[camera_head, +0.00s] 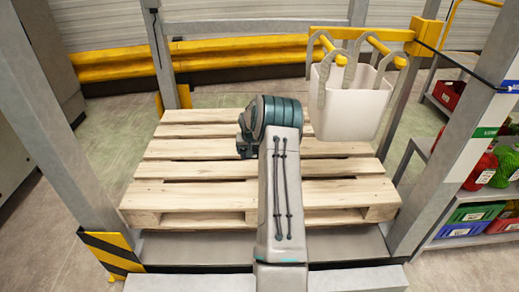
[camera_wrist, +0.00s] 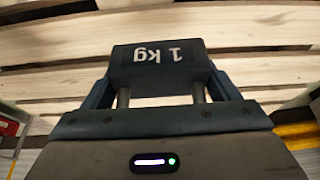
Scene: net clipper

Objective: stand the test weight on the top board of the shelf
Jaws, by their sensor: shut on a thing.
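The test weight (camera_wrist: 185,70) is a dark block marked "1 kg", and the lettering reads upside down in the wrist view. My gripper (camera_wrist: 160,75) is shut on it, with one finger on each side. Pale pallet planks show beyond and around the weight. In the head view my arm reaches over the pallet, and the weight and fingers cannot be made out there. A shelf (camera_head: 465,195) stands at the right edge of the head view, partly behind a grey post. Its top board cannot be told clearly.
A wooden pallet (camera_head: 190,170) lies ahead between grey posts (camera_head: 438,150). A white bin (camera_head: 352,105) with grey hooks and yellow bars is at its back right. Red (camera_head: 449,93) and green (camera_head: 477,213) crates sit on the shelving. A yellow rail (camera_head: 120,65) runs behind.

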